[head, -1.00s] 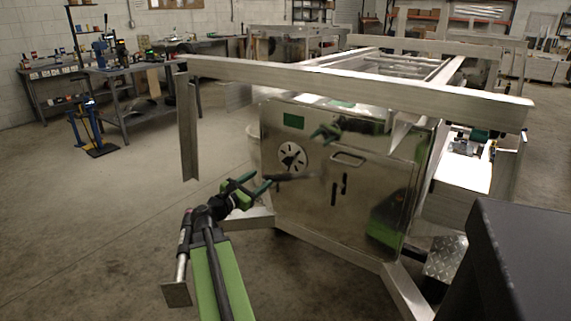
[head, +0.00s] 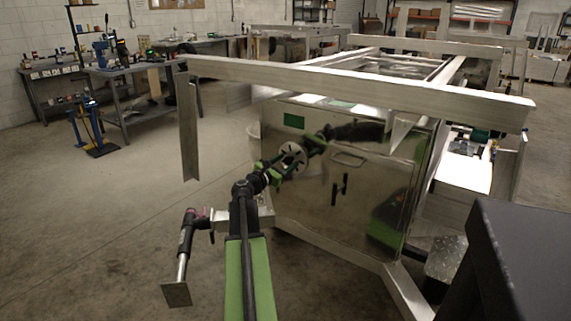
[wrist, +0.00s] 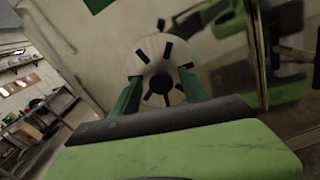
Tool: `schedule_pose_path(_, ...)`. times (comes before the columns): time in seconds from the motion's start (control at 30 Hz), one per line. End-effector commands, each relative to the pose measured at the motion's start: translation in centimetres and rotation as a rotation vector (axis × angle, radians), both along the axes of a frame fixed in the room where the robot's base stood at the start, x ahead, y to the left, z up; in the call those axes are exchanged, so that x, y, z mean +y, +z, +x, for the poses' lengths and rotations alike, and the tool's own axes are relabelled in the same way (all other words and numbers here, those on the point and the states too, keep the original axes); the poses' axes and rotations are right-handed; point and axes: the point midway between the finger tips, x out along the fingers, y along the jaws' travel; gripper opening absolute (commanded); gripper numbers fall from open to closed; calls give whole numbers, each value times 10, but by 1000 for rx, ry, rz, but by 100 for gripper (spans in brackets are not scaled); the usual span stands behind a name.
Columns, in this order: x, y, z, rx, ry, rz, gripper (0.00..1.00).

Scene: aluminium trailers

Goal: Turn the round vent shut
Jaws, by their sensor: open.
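The round vent (head: 292,154) is a pale disc on the front of a shiny metal cabinet (head: 320,215). In the wrist view the vent (wrist: 151,48) shows several dark radial slots and a dark centre. My gripper (head: 283,165) is in front of the vent, partly covering it. In the wrist view its two green fingers (wrist: 160,76) are apart, one on each side of the vent's lower half. I see nothing held between them. I cannot tell whether the fingertips touch the disc.
An aluminium beam (head: 350,83) crosses above the cabinet front, with a post (head: 188,130) hanging at its left end. A recessed handle (head: 349,159) and dark latches (head: 338,190) are right of the vent. Workbenches (head: 135,90) stand farther back.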

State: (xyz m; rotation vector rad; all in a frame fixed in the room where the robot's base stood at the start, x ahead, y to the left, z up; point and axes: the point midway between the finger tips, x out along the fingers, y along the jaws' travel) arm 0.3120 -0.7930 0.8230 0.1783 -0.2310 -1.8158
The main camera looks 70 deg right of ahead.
Motion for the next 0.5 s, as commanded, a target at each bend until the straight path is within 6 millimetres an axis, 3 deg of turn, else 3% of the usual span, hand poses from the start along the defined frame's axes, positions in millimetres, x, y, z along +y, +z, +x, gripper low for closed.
schedule_pose_path(0.07,0,0,0,0,0,0,53)
schedule_pose_path(0.4,0,0,0,0,-1,0,8)
schedule_pose_path(0.5,0,0,0,0,-1,0,0)
